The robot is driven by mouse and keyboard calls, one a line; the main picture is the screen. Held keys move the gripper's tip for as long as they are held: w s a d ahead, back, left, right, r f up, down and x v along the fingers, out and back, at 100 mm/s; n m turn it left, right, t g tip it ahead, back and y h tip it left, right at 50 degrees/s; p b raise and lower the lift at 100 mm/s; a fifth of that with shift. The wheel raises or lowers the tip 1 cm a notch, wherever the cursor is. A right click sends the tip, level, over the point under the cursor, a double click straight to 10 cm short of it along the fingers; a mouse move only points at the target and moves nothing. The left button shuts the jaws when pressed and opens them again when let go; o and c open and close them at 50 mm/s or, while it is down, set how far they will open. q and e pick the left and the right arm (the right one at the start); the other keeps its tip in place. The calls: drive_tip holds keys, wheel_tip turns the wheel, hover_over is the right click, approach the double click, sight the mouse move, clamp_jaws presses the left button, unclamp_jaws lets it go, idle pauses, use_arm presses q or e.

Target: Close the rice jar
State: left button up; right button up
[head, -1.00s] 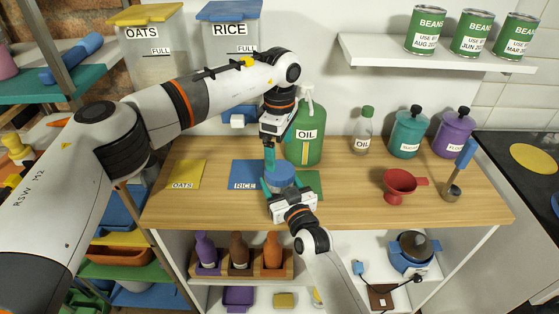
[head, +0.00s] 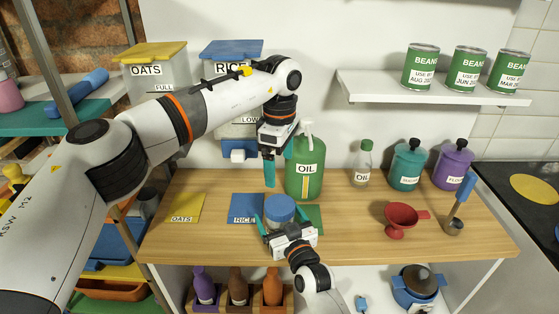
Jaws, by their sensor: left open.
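The rice jar (head: 280,216) stands on the wooden counter between the blue RICE mat and a green mat. Its round blue top (head: 280,204) looks like a lid lying level on it; I cannot tell how tightly it sits. My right gripper (head: 281,221) reaches in from the front, with teal fingers on either side of the jar, and appears shut on it. My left gripper (head: 279,163) points down above and behind the jar, open and empty, apart from the lid. The lower front of the jar is hidden by my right gripper.
A green OIL jug (head: 305,178) stands close behind the jar, beside my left gripper. A red funnel (head: 400,218), a ladle (head: 458,205), a small OIL bottle (head: 362,162) and two canisters (head: 407,165) stand to the right. The yellow OATS mat (head: 186,207) is bare.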

drive_tip(key=shift+s, duration=0.1)
drive_tip(key=b+v, duration=0.1)
drive_tip(key=v, duration=1)
drive_tip(key=shift+s+d, duration=0.2)
drive_tip(key=shift+s, duration=0.15)
